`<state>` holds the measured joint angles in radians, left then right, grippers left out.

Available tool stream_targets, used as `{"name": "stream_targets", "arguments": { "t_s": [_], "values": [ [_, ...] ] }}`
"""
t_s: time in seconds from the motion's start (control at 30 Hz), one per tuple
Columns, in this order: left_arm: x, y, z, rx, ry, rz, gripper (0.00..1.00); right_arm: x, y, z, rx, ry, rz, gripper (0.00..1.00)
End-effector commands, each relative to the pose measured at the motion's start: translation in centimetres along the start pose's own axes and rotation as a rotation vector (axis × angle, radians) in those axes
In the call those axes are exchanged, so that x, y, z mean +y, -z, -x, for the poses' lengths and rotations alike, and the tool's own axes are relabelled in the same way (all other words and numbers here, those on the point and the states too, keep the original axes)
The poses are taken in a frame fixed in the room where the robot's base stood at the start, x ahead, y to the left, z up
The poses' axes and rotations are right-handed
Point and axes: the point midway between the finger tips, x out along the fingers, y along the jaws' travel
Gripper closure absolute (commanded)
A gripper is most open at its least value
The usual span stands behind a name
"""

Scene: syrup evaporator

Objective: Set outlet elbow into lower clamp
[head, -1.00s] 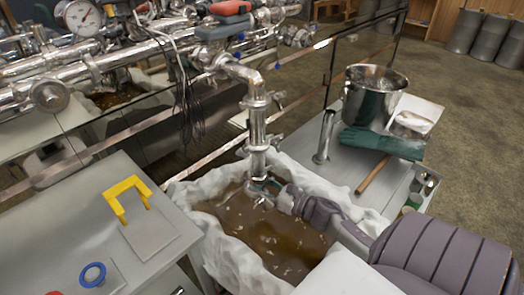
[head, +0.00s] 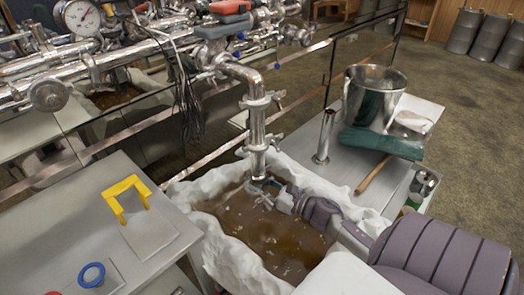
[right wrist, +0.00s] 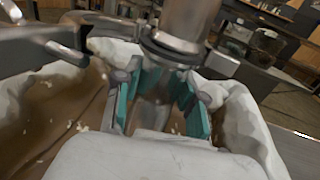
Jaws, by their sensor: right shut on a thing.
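A shiny vertical pipe (head: 257,125) drops from the pipework over a brown, foamy tub. The lower clamp (head: 257,148), a ring with a side handle, sits on its lower part. My right gripper (head: 264,187) is at the pipe's bottom end, just above the liquid. In the right wrist view, the teal-padded fingers of my right gripper (right wrist: 160,98) are shut on the metal outlet elbow (right wrist: 152,115), directly below the pipe and clamp ring. The fingers and pipe hide much of the elbow; I cannot tell whether it is seated. My left gripper is out of view.
The tub has a lumpy white rim (head: 225,245) close around my right gripper. A steel pot (head: 372,97), green gloves (head: 380,143) and a wooden-handled tool (head: 373,174) lie on the right table. A yellow bracket (head: 126,194) and blue ring (head: 92,274) are on the left table.

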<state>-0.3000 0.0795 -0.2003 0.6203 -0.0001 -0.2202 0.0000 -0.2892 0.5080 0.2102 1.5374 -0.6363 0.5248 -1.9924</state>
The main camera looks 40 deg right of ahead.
Motion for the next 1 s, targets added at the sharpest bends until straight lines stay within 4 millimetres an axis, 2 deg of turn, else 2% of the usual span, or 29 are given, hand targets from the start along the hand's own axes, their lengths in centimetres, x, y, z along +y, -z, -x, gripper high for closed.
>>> {"name": "stream_targets", "arguments": {
  "t_s": [0.77, 0.8, 0.83, 1.0],
  "values": [
    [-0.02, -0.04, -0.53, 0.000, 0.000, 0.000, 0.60, -0.34, -0.03, -0.83, -0.001, -0.001, 0.001, 1.00],
    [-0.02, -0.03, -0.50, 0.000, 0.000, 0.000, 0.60, -0.34, -0.05, -0.82, -0.001, -0.001, 0.000, 0.55],
    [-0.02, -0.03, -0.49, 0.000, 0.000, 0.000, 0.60, -0.34, -0.06, -0.82, -0.001, -0.001, 0.000, 0.51],
    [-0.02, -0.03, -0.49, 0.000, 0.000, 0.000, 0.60, -0.33, -0.04, -0.80, 0.000, -0.001, 0.000, 0.51]
  ]
}}
